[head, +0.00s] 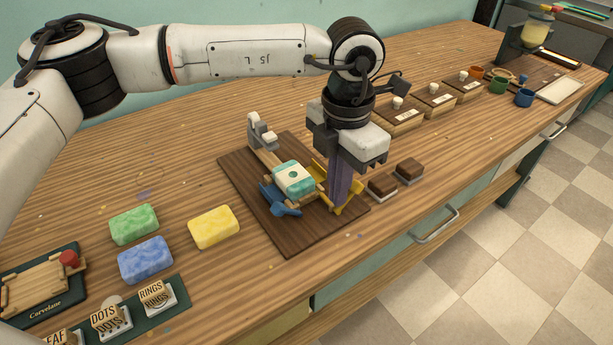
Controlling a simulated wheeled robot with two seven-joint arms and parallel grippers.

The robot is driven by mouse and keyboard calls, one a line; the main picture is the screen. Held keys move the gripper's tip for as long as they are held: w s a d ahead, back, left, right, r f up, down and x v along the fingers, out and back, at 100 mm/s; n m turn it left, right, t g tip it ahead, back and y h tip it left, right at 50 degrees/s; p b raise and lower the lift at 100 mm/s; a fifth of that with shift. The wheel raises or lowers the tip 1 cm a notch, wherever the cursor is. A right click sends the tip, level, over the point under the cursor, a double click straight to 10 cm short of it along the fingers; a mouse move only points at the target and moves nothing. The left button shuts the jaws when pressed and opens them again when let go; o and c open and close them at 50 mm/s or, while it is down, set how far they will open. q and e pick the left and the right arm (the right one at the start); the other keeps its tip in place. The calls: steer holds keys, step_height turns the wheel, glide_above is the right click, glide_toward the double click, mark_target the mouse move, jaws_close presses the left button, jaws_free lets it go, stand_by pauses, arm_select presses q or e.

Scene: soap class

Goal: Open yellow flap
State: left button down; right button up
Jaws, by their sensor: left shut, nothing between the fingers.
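The yellow flap (350,203) belongs to a small wooden press on a dark brown board (285,240). It lies low at the right side of the press, partly hidden behind my gripper. My left gripper (338,203) points down with its fingers together and nothing between them. Its fingertips are at the yellow flap; I cannot tell whether they touch it. A blue flap (280,201) sits at the front left of the press. A white and teal soap bar (293,178) lies between the two flaps. My right gripper is not in view.
Green (134,224), blue (145,260) and yellow (213,227) soaps lie at the left. Two brown stamp blocks (409,171) stand right of the board. Small wooden boxes (435,106) and cups (498,85) stand farther back. The counter behind the board is clear.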

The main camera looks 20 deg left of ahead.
arm_select(q)
step_height(320, 180, up, 7)
steer(key=p, duration=0.3)
steer(key=shift+s+a, duration=0.25)
steer(key=shift+s, duration=0.05)
steer(key=shift+f, duration=0.15)
stand_by(0.3)
